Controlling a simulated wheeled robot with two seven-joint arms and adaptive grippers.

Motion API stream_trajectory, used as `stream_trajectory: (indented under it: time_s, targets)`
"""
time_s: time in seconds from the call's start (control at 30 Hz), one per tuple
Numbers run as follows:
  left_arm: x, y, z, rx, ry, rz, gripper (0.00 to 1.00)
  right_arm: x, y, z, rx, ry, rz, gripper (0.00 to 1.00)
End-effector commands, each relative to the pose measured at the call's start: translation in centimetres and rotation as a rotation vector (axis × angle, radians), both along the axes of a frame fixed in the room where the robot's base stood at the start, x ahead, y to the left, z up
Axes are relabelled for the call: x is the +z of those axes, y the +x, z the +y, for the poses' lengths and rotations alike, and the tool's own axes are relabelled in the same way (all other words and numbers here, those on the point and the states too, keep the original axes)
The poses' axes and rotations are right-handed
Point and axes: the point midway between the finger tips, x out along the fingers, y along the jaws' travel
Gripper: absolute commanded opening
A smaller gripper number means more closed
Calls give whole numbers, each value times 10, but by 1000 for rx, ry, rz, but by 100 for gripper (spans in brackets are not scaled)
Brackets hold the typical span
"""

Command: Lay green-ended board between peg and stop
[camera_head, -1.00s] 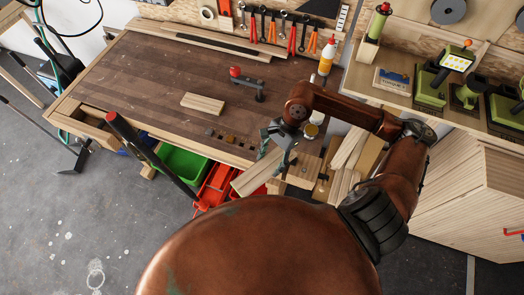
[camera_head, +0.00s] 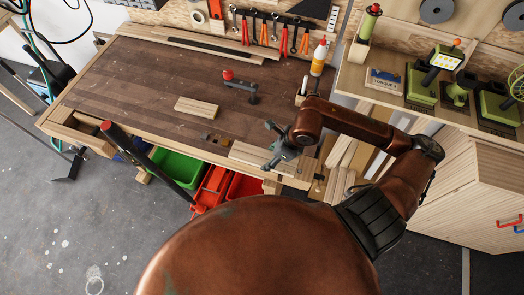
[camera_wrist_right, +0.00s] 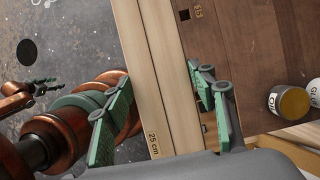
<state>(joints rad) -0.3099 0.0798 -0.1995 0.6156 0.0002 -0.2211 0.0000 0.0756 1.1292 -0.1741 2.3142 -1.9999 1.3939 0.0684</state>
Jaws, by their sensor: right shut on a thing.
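My right gripper (camera_head: 272,147) is at the front right of the bench, shut on a pale wooden board (camera_head: 252,153). The board lies low along the bench's front edge; whether it touches the top is unclear. In the right wrist view, green fingers of the gripper (camera_wrist_right: 155,100) stand either side of pale wood, where a "25 cm" mark shows. No green end is visible. Small fittings (camera_head: 208,136) sit in the bench left of the board; I cannot tell which is peg or stop. My left gripper (camera_wrist_right: 42,88) appears small at the wrist view's left; its opening is unclear.
A shorter block (camera_head: 196,107) lies mid-bench. Behind it stands a dark clamp-like fitting (camera_head: 252,91) near a red knob (camera_head: 228,75). A glue bottle (camera_head: 319,58) stands at the back right. Green (camera_head: 178,166) and red (camera_head: 243,187) bins are below the front edge.

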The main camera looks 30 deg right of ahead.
Motion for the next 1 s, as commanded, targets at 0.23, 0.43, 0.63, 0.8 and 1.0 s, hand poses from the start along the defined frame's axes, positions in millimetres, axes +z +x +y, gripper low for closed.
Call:
stream_trajectory:
  time_s: [0.23,0.43,0.63,0.8,1.0]
  targets:
    - [8,12,-1,-3,-1,-14,42,-37,49,-10,-2,3,4,23]
    - [11,19,-1,-5,-2,-24,42,-62,70,-15,0,1,0,23]
    - [11,19,-1,-6,-1,-23,42,-71,77,-17,2,1,-1,23]
    - [17,16,-1,-4,-1,-20,42,-93,78,-17,-1,4,4,23]
    - [18,14,-1,-4,-1,-18,42,-104,79,-18,2,0,-1,23]
